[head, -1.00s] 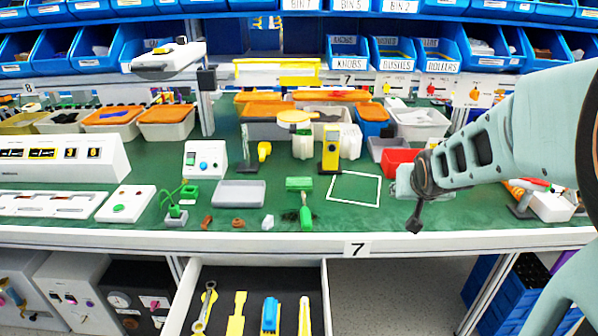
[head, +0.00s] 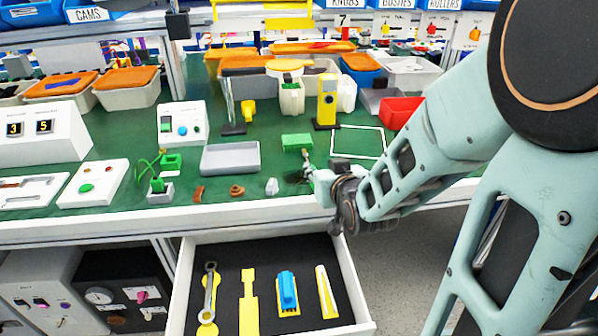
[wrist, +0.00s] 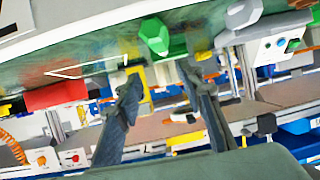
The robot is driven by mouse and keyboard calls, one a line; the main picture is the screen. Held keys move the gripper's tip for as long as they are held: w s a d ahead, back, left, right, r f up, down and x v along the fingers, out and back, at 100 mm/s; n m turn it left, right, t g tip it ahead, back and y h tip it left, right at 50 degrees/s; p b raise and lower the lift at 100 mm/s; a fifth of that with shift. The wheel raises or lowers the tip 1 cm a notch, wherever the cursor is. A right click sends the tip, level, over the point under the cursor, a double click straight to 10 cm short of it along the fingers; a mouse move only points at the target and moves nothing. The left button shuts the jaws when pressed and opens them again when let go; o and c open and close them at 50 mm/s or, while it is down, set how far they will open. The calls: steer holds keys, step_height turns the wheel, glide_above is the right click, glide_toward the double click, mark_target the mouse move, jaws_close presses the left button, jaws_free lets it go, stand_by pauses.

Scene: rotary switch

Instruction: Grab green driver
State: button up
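The green driver shows in the wrist view as a faceted green handle (wrist: 154,36) at the table edge, just beyond the fingertips and to one side of the gap between them. In the head view my gripper hides most of it. My gripper (wrist: 162,76) is open, with its two dark fingers wide apart and nothing between them. In the head view my gripper (head: 316,174) is at the table's front edge, in front of a green block (head: 297,141). I cannot tell whether it touches the driver.
An open drawer (head: 185,290) below the table holds a wrench and yellow and blue tools. A grey tray (head: 230,158) and small brown parts lie left of my gripper. A red bin (head: 400,111) stands behind right. A white outlined square (head: 358,142) on the green table is empty.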

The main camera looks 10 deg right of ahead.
mark_target(307, 158)
steer(key=shift+a, duration=0.15)
steer(key=shift+w+a+r+p, duration=0.1)
steer(key=shift+w+p, duration=0.2)
steer(key=shift+p, duration=0.35)
steer(key=shift+w+p, duration=0.55)
steer(key=shift+p, duration=0.4)
steer(key=shift+w+f+p, duration=0.4)
steer(key=shift+f+p, duration=0.15)
steer(key=shift+p, duration=0.35)
steer(key=shift+b+x, duration=0.4)
steer(key=shift+x, duration=0.7)
steer(key=b+x, duration=0.1)
steer(key=x, duration=0.3)
steer(key=shift+w+a+f, duration=0.15)
steer(key=shift+w+f, duration=0.15)
steer(key=shift+f, duration=0.05)
steer(key=shift+w+f, duration=0.15)
steer(key=shift+w, duration=0.45)
steer(key=shift+c, duration=0.6)
